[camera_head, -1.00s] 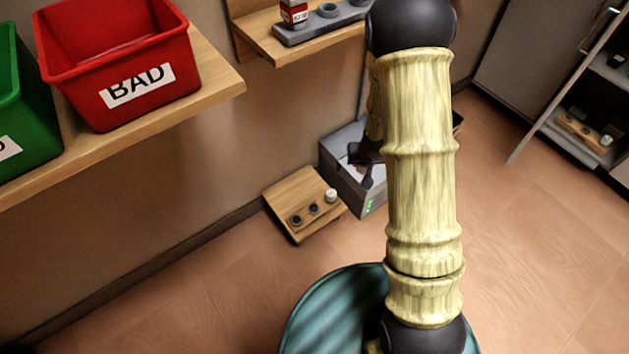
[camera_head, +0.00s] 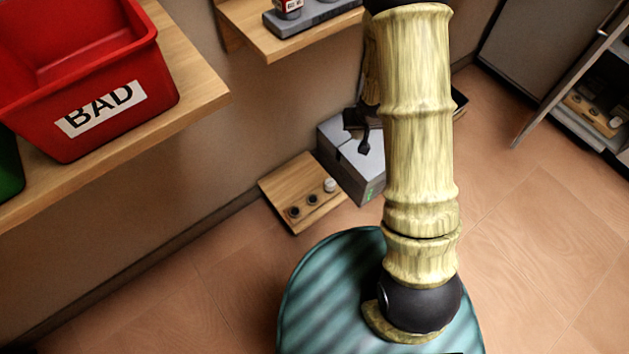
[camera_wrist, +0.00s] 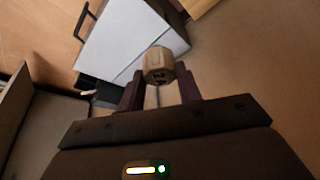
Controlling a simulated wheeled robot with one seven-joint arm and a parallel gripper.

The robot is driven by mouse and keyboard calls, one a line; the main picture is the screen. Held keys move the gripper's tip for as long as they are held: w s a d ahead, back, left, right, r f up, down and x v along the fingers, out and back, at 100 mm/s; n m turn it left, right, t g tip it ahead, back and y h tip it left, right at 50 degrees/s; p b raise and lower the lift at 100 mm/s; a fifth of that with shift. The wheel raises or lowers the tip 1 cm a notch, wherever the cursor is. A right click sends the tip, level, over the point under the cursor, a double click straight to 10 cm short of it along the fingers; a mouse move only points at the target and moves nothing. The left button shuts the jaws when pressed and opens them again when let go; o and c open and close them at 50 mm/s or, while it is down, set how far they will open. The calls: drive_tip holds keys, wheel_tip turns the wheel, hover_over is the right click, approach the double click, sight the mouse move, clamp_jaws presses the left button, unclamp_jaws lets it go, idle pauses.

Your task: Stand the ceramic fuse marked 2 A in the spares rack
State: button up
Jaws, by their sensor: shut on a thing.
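My gripper (camera_wrist: 160,88) is shut on a tan, faceted ceramic fuse (camera_wrist: 158,64) in the wrist view. The fuse stands out beyond the fingertips, and a dark mark on it is too small to read. In the head view my gripper (camera_head: 364,122) is a dark shape above the grey box, partly behind my arm; the fuse cannot be made out there. A wooden rack (camera_head: 288,184) on the floor has two dark sockets and one white piece in a row. A grey rack (camera_head: 318,20) stands on the wall shelf, cut by the frame. No label shows which is the spares rack.
The grey box (camera_head: 345,165) stands against the wall beside the wooden rack; its pale top (camera_wrist: 135,35) fills the wrist view's upper part. A red BAD bin (camera_head: 100,75) sits on the left shelf. An open cabinet (camera_head: 590,125) at right holds another wooden rack. Floor between is clear.

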drive_tip(key=s+a+f+n+g+y+b, duration=0.2)
drive_tip(key=a+f+n+b, duration=0.3)
drive_tip(key=f+n, duration=0.4)
drive_tip(key=s+a+f+n+g+y+b, duration=0.2)
drive_tip(key=a+f+n+b, duration=0.4)
drive_tip(key=f, duration=0.8)
drive_tip(key=a+n, duration=0.1)
drive_tip(key=n, duration=0.2)
drive_tip(key=shift+a+f+g+b, duration=0.15)
drive_tip(key=shift+a+g+b, duration=0.15)
drive_tip(key=shift+s, duration=0.1)
wheel_tip(320, 180, down, 4)
drive_tip(key=b, duration=0.5)
drive_tip(key=shift+f+b, duration=0.1)
drive_tip(key=shift+b, duration=0.2)
drive_tip(key=shift+f, duration=0.7)
drive_tip(key=shift+d, duration=0.15)
drive_tip(key=shift+f+p, duration=0.15)
drive_tip(key=shift+p, duration=0.55)
